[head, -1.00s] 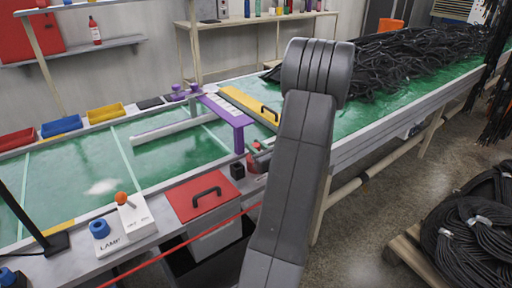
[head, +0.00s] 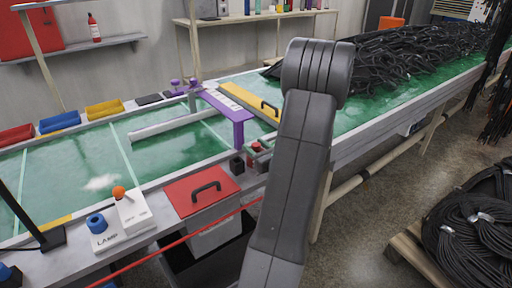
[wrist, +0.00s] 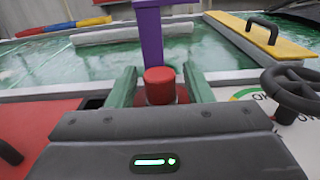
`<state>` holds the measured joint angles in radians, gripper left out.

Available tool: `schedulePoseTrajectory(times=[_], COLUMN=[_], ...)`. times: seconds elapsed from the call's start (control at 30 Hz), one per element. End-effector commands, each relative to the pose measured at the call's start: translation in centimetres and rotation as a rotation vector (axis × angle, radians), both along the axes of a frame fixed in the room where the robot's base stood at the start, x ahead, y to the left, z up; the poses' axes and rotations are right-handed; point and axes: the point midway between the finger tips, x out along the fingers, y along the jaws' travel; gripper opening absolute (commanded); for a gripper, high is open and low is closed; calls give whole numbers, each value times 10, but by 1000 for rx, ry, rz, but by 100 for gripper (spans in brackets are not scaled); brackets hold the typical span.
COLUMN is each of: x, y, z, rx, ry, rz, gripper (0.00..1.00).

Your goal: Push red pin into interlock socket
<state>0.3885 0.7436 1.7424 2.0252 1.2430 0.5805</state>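A red pin (wrist: 160,85) with a round, flat top stands upright at the middle of the wrist view. It also shows small in the head view (head: 256,147), beside the conveyor's near edge. My gripper (wrist: 161,86) has its two green fingers on either side of the pin, with a narrow gap showing on each side.
A purple frame (head: 238,118) rises just behind the pin. A red-lidded box with a black handle (head: 203,192) is to the left. A black handwheel (wrist: 292,90) is close on the right in the wrist view. A yellow panel with a handle (wrist: 262,35) lies behind.

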Motion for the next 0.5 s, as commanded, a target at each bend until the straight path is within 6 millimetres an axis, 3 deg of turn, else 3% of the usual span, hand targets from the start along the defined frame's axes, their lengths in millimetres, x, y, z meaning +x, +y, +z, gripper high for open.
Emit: schedulePoseTrajectory(times=[0.33,0.5], x=[-1,-16], y=[-1,-14], z=[1,1], rx=[0,1], ry=[-1,-1], rz=[-1,-3], gripper=[50,50])
